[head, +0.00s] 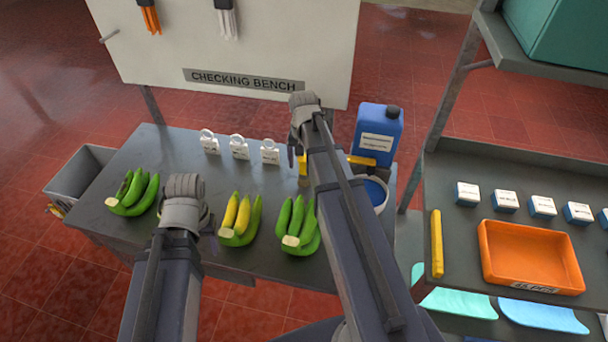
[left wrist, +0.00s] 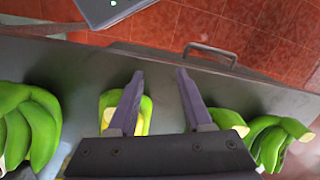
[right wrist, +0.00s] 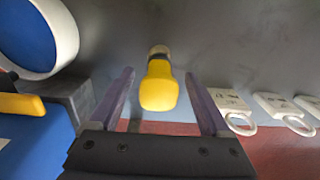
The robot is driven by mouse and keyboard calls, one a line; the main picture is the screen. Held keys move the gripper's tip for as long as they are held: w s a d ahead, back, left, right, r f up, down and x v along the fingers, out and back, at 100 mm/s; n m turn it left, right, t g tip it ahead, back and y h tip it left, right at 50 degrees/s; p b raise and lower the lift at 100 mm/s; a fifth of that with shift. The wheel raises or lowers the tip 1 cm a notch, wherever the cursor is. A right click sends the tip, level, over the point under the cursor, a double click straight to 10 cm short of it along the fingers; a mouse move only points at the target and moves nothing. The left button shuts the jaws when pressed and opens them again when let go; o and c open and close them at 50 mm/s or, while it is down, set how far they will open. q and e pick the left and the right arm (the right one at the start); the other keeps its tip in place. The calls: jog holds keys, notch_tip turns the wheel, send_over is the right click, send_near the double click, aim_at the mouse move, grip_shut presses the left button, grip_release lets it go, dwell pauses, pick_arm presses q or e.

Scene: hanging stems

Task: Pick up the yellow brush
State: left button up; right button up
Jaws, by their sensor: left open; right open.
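The yellow brush (right wrist: 160,88) shows in the right wrist view as a rounded yellow piece with a dark and pale end. It lies between the two fingers of my right gripper (right wrist: 162,74), with gaps on both sides. In the head view a yellow patch (head: 303,168) shows beside my right gripper; my arm hides most of that spot. My right gripper is open, over the bench (head: 160,150) near the blue jug (head: 378,132). My left gripper (left wrist: 160,73) is open and empty above the front of the bench, over a yellow-green banana bunch (left wrist: 146,112).
Several banana bunches line the bench's front, including a green one (head: 134,193). White ring-topped tags (head: 239,150) stand behind. A white tub (head: 379,196) sits by the jug. The right shelf holds an orange tray (head: 488,280), a yellow bar (head: 437,243) and small boxes (head: 505,201).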

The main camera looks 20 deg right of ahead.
aim_at(304, 170)
pick_arm(q)
notch_tip(304, 170, down, 4)
jog(key=b, duration=0.2)
jog(key=shift+r+b, duration=0.2)
jog(key=shift+b, duration=0.15)
pick_arm(e)
notch_tip(304, 170, down, 4)
jog(key=shift+s+r, duration=0.1)
jog(key=shift+r, duration=0.1)
pick_arm(q)
jog(key=shift+r, duration=0.1)
pick_arm(e)
jog(key=shift+r, duration=0.1)
grip_shut()
